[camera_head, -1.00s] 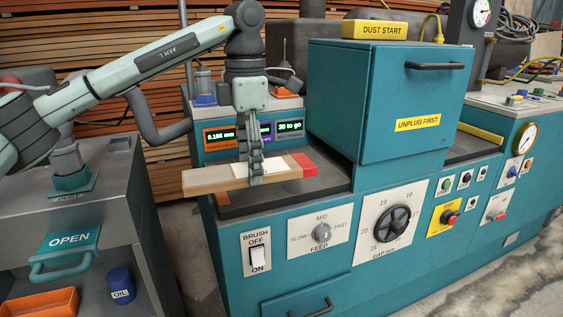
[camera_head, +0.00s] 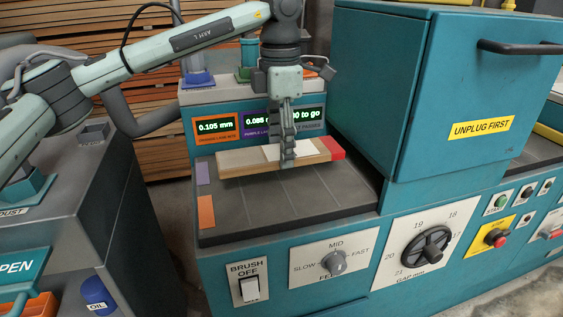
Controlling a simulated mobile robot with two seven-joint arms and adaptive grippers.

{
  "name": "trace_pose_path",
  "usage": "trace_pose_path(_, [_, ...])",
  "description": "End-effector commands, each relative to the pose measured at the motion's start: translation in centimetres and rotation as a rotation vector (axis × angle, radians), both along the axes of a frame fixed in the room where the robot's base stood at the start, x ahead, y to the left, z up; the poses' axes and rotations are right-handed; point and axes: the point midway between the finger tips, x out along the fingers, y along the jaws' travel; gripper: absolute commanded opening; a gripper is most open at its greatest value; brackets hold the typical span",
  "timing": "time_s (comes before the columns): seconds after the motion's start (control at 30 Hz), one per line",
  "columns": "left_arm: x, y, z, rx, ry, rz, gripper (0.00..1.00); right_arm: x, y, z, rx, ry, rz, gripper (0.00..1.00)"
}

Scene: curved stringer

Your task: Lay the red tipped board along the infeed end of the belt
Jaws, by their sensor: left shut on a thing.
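The red tipped board (camera_head: 245,162) is a light wooden strip with a white label on top and a red right end. My left gripper (camera_head: 288,158) is shut on it near the middle, from above. The board lies crosswise over the dark infeed belt (camera_head: 270,205), toward its back, with its red end near the teal hood. It looks slightly above the belt, though I cannot tell the exact gap. My right gripper is not in view.
The teal hood (camera_head: 445,90) stands right of the belt. Display panels (camera_head: 216,128) stand behind it. Purple and orange patches (camera_head: 206,212) mark the belt's left edge. A brush switch, feed knob (camera_head: 333,262) and gap wheel (camera_head: 425,250) are on the front. The belt's front is clear.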

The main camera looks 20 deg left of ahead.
Motion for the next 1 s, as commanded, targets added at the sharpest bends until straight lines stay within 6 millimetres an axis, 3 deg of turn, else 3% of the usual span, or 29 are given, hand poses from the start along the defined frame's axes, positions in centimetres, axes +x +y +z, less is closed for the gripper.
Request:
trace_pose_path(0.37, [0.0, 0.0, -4.0, 0.000, 0.000, 0.000, 0.22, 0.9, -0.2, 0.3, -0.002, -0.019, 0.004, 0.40])
trace_pose_path(0.77, [0.0, 0.0, -4.5, -0.001, -0.002, 0.000, 0.22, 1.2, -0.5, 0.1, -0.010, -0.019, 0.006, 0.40])
trace_pose_path(0.8, [0.0, 0.0, -4.4, 0.000, -0.001, 0.000, 0.65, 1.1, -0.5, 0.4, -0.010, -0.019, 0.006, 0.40])
trace_pose_path(0.93, [0.0, 0.0, -4.4, 0.000, -0.001, 0.000, 0.80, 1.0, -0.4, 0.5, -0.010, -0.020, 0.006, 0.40])
trace_pose_path(1.0, [0.0, 0.0, -4.4, 0.000, -0.001, 0.000, 0.80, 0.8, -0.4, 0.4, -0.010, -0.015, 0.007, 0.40])
